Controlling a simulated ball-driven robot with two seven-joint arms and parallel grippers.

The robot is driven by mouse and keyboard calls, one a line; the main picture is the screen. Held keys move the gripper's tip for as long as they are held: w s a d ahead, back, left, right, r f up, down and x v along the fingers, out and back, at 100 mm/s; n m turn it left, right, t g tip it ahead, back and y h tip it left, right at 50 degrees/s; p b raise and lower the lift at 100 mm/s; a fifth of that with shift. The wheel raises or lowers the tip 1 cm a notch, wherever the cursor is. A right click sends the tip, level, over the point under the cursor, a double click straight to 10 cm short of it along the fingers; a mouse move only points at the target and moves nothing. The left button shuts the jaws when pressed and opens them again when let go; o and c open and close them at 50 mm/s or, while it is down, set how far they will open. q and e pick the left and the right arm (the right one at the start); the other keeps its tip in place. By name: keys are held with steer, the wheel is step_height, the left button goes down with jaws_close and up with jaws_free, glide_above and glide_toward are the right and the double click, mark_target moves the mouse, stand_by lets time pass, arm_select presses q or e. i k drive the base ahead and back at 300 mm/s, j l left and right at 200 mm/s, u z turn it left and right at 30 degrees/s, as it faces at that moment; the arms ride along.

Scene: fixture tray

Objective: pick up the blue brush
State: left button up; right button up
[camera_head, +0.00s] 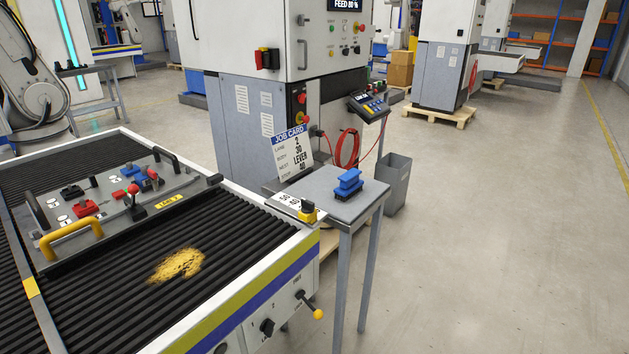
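The blue brush (348,184) stands on the small grey side table (322,184) right of the conveyor. It has a blue handle on top and a dark lower part, and nothing touches it from above. Neither of my grippers shows in the head view, so I cannot see whether they are open or shut.
A job card (291,152) stands at the table's back left, near a yellow-and-black knob (307,211). The ribbed conveyor (120,290) carries a fixture tray (115,205) and a patch of yellow shavings (177,265). A grey bin (396,182) stands behind the table. Open floor lies to the right.

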mark_target(350, 183)
steer(key=i+l+u, duration=0.15)
steer(key=l, duration=0.3)
steer(key=i+l+u, duration=0.15)
steer(key=l, duration=0.3)
steer(key=l+u, duration=0.15)
steer(key=l, duration=0.35)
steer(key=i+l+u, duration=0.15)
steer(key=l, duration=0.35)
